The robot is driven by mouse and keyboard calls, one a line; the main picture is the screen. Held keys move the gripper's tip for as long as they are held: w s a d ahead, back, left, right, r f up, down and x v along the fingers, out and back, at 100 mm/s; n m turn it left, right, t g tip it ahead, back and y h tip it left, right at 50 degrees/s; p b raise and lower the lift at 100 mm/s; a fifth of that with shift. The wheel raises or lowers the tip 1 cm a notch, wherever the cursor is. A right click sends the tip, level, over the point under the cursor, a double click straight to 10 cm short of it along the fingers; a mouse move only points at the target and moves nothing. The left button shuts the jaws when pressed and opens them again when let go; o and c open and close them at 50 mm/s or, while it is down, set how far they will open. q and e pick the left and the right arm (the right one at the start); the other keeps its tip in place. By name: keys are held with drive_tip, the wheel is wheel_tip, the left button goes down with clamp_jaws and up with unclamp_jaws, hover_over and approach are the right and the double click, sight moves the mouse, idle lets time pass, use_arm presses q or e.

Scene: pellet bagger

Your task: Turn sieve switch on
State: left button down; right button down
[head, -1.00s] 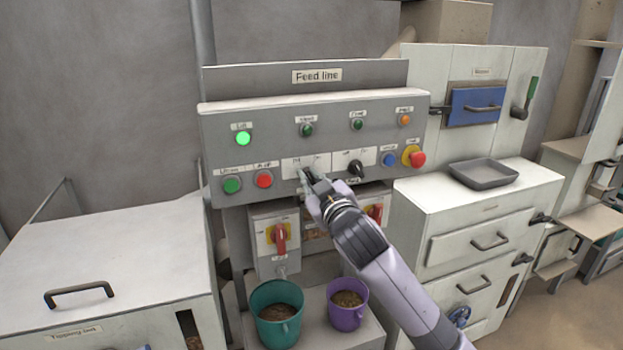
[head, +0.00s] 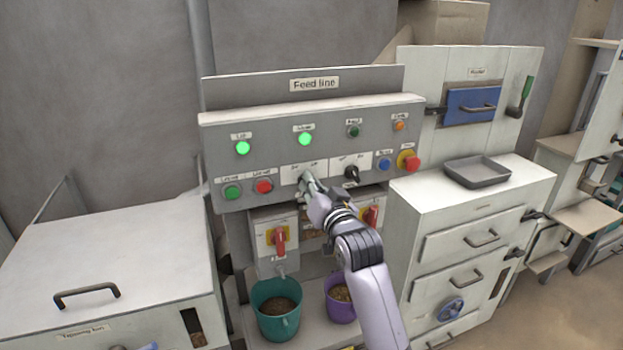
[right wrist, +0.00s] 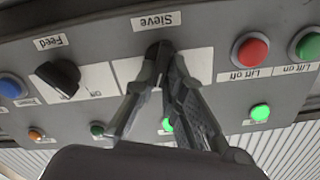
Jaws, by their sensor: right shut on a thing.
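The sieve switch (right wrist: 158,50) is a black knob under the upside-down "Sieve" label in the right wrist view. My right gripper (right wrist: 160,68) is shut on it, with one finger on each side. In the head view my right gripper (head: 306,180) is at the white switch plate (head: 290,173) of the grey "Feed line" panel (head: 225,125) and hides the knob. The sieve lamp (head: 305,139) above it glows green, and it glows in the right wrist view too (right wrist: 167,125). My left gripper is not in view.
The black feed switch (head: 351,173) is just right of my gripper. The lift lamp (head: 243,148) is lit green. Red (head: 264,187) and green (head: 232,192) lift buttons are to the left, a red emergency button (head: 411,162) to the right. Two buckets stand below.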

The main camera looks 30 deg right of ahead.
drive_tip(key=shift+m+p, duration=0.35)
drive_tip(key=shift+m, duration=0.65)
drive_tip(key=c, duration=1.7)
unclamp_jaws()
drive_tip(key=shift+o, duration=0.2)
drive_tip(key=shift+s, duration=0.15)
drive_tip(key=v, duration=1.1)
drive_tip(key=shift+s, duration=0.4)
drive_tip(key=shift+f, duration=0.1)
